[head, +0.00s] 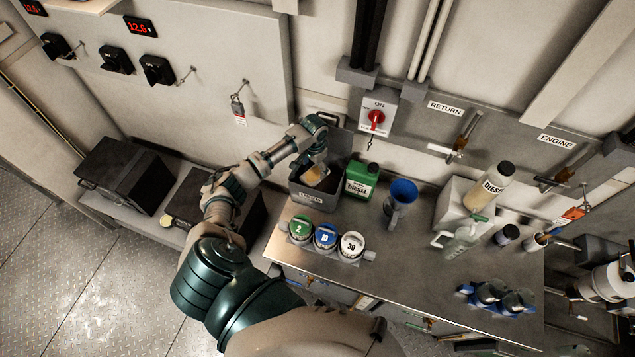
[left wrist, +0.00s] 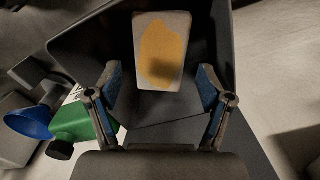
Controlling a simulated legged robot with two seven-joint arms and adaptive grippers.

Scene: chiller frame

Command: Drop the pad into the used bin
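The pad (left wrist: 162,50) is a pale rectangle with a yellow-orange stain. In the left wrist view it shows inside the dark open bin (left wrist: 222,40), beyond my fingertips. In the head view the pad (head: 313,174) shows just below my gripper, within the mouth of the grey bin (head: 312,198), whose front label is too small to read. My left gripper (head: 316,157) points down over the bin. In the left wrist view its two fingers (left wrist: 160,88) stand apart, with gaps on both sides of the pad. I cannot tell whether the pad rests on the bin floor. My right gripper is not in view.
A green diesel can (head: 361,179) and a blue funnel (head: 402,192) stand right of the bin. Numbered green, blue and white lids (head: 325,237) sit in front. A diesel bottle (head: 491,187) stands further right. The bench's front middle (head: 410,270) is clear.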

